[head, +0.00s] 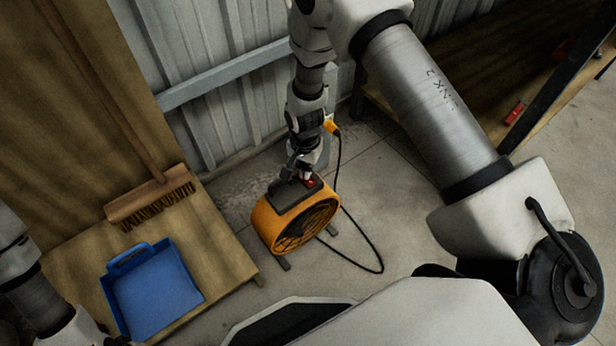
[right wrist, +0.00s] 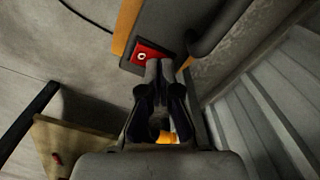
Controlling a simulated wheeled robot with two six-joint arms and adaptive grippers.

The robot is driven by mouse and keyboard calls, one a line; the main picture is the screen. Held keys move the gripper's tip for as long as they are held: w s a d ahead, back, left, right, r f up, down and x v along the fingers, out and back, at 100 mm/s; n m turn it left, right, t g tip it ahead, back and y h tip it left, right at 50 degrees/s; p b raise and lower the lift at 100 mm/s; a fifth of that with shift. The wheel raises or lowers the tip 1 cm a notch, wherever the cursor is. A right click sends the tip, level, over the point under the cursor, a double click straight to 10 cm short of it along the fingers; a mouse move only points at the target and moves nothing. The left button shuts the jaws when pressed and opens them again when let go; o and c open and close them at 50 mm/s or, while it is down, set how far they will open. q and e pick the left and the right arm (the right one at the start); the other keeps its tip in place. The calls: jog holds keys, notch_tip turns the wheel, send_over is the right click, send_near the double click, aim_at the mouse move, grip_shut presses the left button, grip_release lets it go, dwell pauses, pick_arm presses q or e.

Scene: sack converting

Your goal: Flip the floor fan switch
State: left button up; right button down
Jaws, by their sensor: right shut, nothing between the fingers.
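The floor fan (head: 295,217) is an orange round drum with a dark grille and a dark top panel, standing on the concrete floor near the metal wall. Its red switch (right wrist: 144,57) sits on the dark panel and shows a white round mark in the right wrist view. My right gripper (head: 303,170) reaches down to the fan's top. In the right wrist view my right gripper (right wrist: 158,66) is shut and empty, with its tips right beside the switch; I cannot tell whether they touch it. Part of my left arm shows at the lower left, but its gripper fingers are not clear.
A blue dustpan (head: 152,290) lies on a wooden board (head: 222,235) left of the fan, with a broom (head: 150,198) behind it. A black cord (head: 372,248) loops on the floor right of the fan. A wooden bench (head: 545,110) stands at upper right.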

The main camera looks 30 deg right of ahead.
notch_tip(320, 180, up, 6)
jog(key=p, duration=0.5)
jog(key=shift+r, duration=0.25)
jog(key=shift+f, duration=0.1)
